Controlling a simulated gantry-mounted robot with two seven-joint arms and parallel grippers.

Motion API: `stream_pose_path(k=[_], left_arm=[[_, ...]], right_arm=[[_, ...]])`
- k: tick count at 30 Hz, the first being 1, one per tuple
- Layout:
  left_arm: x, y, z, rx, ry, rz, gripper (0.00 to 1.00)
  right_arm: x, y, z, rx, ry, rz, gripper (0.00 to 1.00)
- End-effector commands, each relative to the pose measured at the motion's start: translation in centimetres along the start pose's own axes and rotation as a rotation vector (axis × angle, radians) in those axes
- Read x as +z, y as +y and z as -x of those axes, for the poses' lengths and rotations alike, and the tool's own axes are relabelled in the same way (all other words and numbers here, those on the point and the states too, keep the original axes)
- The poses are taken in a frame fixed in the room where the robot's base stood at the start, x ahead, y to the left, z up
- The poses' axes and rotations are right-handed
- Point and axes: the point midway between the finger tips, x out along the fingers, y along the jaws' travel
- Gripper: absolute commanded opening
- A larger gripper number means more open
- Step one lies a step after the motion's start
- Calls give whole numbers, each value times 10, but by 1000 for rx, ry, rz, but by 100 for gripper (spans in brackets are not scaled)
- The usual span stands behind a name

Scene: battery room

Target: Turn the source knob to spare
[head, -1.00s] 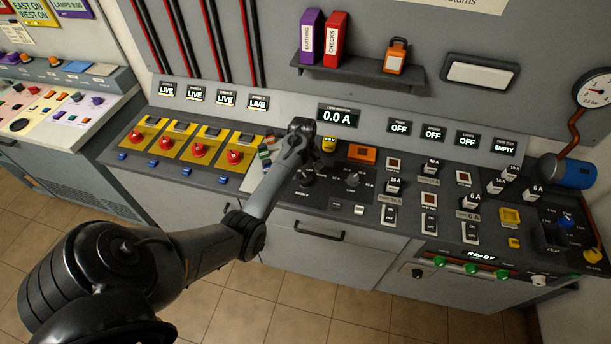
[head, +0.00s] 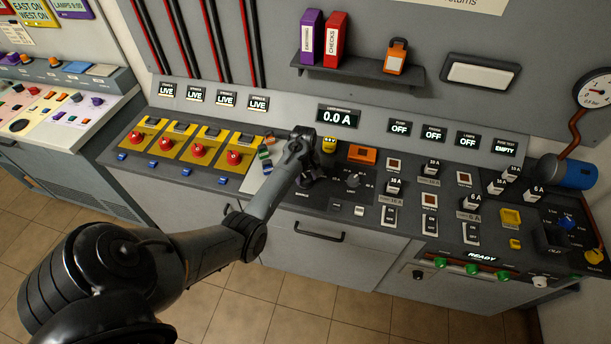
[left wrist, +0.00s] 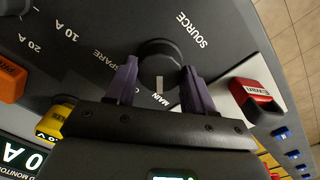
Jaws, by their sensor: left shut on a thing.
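The source knob (left wrist: 158,58) is a round black dial on the dark panel, beside the printed word SOURCE. Its white pointer line is at the MAIN label, with SPARE printed to the left in the left wrist view. My left gripper (left wrist: 159,70) is shut on the knob, with one purple-grey finger on each side of it. In the head view the left gripper (head: 305,172) points down at the knob (head: 306,184), which it partly hides. My right gripper is not in view.
A second black selector knob (head: 352,181) is right of the source knob. An orange box (head: 362,154) and a yellow part (head: 329,145) stand behind. Red stop buttons (head: 199,151) are on the left. A red labelled block (left wrist: 250,93) is near my fingers.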

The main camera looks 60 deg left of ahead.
Motion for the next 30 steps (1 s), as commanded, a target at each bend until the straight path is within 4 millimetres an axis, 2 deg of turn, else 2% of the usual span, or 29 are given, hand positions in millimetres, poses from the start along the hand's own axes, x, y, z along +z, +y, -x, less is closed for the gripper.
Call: stream_pose_path(k=[8,14,30], left_arm=[[0,0,1,-1,-1,-18,23],[0,0,3,0,-4,-91,23],[-1,0,4,0,-18,-557,23]], right_arm=[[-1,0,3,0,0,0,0],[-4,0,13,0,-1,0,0],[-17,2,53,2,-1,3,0]])
